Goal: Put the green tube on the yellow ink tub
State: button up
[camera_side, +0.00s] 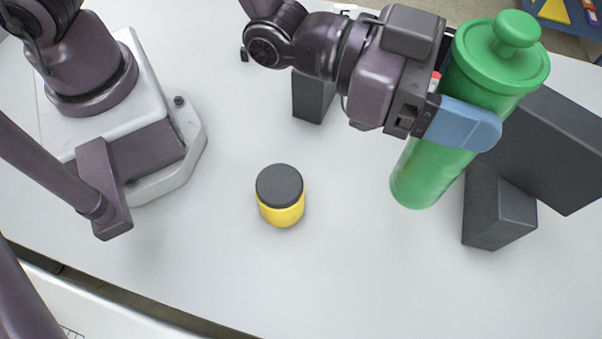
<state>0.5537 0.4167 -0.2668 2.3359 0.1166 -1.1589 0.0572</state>
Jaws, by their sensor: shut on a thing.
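The green tube (430,172) is a tall cylinder with a wide cap and a round knob on top. My gripper (462,122) is shut on its upper part, with a blue finger across the near side; the other finger is mostly hidden. The tube leans slightly in the picture, and I cannot tell whether its bottom touches the table. The yellow ink tub (281,214) is a small yellow jar with a dark grey lid. It stands upright on the white table, left of the tube and apart from it. Nothing is on its lid.
Dark grey blocks (497,215) stand right of the tube, with a large slab (553,150) behind. Another dark block (313,97) stands behind the tub under my arm. The white table (330,285) is clear in front and between tub and tube.

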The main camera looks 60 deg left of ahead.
aim_at(461, 26)
jog(key=a+r+g, duration=0.1)
jog(key=w+a+r+m+h, duration=0.1)
jog(key=shift+a+r+g, duration=0.25)
jog(key=shift+r+g, duration=0.15)
jog(key=m+g, duration=0.1)
jog(key=s+a+r+m+g+h, duration=0.1)
jog(key=g, duration=0.1)
jog(key=s+a+m+g+h, duration=0.1)
jog(key=shift+a+r+m+g, duration=0.1)
jog(key=shift+r+m+g, duration=0.15)
jog(key=shift+m+g, duration=0.05)
jog(key=s+a+f+m+g+y, duration=0.2)
jog(key=s+a+m+g, duration=0.4)
jog(key=s+m+g, duration=0.6)
notch_tip(461, 26, down, 8)
jog(key=n+g, duration=0.2)
jog(key=shift+r+g, duration=0.15)
jog(key=shift+g, duration=0.15)
jog(key=shift+a+f, duration=0.1)
jog(key=shift+f, duration=0.1)
jog(key=o, duration=1.5)
jog(key=shift+s, duration=0.1)
jog(key=shift+o, duration=0.2)
